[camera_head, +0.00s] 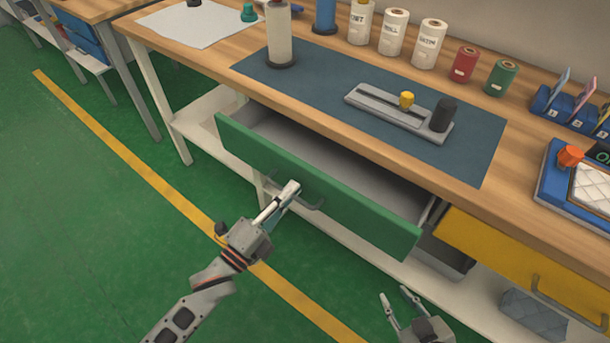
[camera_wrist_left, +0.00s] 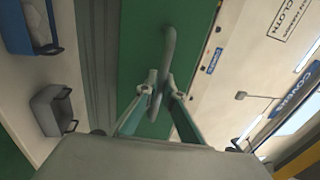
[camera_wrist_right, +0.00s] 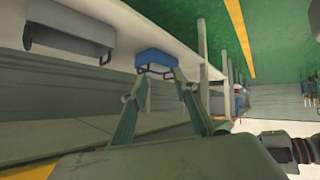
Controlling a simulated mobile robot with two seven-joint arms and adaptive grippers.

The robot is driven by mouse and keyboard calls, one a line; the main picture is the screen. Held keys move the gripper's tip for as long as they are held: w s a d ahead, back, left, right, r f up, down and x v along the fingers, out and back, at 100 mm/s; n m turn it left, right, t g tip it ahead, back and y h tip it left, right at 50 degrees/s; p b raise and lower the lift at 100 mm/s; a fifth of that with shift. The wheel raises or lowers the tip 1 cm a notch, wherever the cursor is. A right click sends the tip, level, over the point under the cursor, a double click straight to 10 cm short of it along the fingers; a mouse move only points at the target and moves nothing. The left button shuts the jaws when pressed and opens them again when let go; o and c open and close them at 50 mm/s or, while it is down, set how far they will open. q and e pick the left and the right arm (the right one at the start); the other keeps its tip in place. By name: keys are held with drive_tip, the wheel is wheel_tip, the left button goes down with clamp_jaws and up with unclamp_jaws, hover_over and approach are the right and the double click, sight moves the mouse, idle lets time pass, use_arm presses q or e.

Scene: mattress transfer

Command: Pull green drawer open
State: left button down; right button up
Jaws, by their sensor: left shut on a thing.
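The green drawer (camera_head: 350,199) stands pulled out from under the wooden workbench, its grey inside (camera_head: 330,155) partly showing from above. My left gripper (camera_head: 292,190) is at the drawer's front. In the left wrist view its fingers (camera_wrist_left: 158,92) are closed around the drawer's bar handle (camera_wrist_left: 168,48). The handle also shows in the head view (camera_head: 313,204). My right gripper (camera_head: 396,298) is low in front of the bench, near the drawer's right end and apart from it. Its fingers (camera_wrist_right: 158,84) are spread with nothing between them.
A yellow drawer (camera_head: 510,262) with a handle is right of the green one. The benchtop holds a blue mat (camera_head: 290,75), several spools, a grey fixture (camera_head: 375,103) and a blue tray (camera_head: 557,190). Bins stand on the lower shelf.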

use_arm(q)
drive_tip(key=r+p+v, duration=0.1)
drive_tip(key=r+v, duration=0.2)
drive_tip(key=v, duration=1.4)
drive_tip(key=shift+s+a+p, duration=0.4)
drive_tip(key=shift+s+a, duration=0.05)
drive_tip(key=shift+s, duration=0.1)
drive_tip(key=shift+r, duration=0.1)
drive_tip(key=c, duration=2.2)
unclamp_jaws()
drive_tip(key=v, duration=1.2)
